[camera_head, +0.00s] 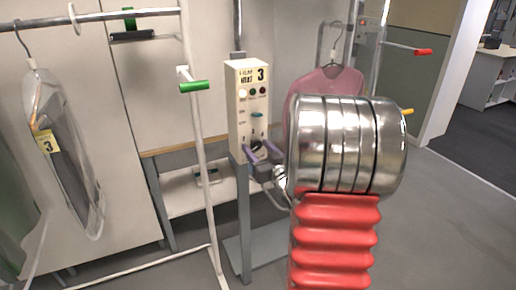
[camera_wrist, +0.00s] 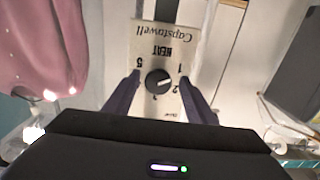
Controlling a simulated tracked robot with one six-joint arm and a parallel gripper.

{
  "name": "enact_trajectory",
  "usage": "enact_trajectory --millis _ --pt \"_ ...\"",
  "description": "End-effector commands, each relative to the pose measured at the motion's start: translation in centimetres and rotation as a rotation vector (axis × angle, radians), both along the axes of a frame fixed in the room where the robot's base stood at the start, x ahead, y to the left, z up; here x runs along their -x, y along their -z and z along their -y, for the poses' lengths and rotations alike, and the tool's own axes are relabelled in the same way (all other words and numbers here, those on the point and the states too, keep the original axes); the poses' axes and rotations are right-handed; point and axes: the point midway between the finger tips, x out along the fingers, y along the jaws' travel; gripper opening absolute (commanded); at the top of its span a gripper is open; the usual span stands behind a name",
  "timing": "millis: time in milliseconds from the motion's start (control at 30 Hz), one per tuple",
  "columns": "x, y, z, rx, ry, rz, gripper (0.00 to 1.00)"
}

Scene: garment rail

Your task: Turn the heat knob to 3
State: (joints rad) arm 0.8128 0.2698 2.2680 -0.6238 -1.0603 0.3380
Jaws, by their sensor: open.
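The heat knob (camera_wrist: 158,82) is a round dark dial on a pale panel (camera_wrist: 165,45), upside down in the wrist view. Numbers ring it, with 5 at left, 1 and 2 at right and a partly hidden 3 below. A small pale mark on the knob seems to point right, towards 1 or 2; I cannot tell which. My gripper (camera_wrist: 159,88) is open, one dark finger on each side of the knob, with gaps showing. In the head view my gripper (camera_head: 258,155) is at the lower front of the control box (camera_head: 247,100), mostly hiding the knob.
A white rail with a green end (camera_head: 195,86) stands left of the box. A pink garment (camera_head: 325,82) hangs at right, behind my arm. A bagged garment (camera_head: 68,150) hangs at left.

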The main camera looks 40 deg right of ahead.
Motion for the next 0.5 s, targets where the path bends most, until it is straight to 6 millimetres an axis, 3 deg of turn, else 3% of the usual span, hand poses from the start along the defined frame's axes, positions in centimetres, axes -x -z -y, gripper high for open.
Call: enact_trajectory --millis 67,500 --pt "0.13 -0.01 0.15 0.0 0.003 0.0 0.51" --pt "0.26 -0.01 0.29 0.0 0.006 0.0 0.2"
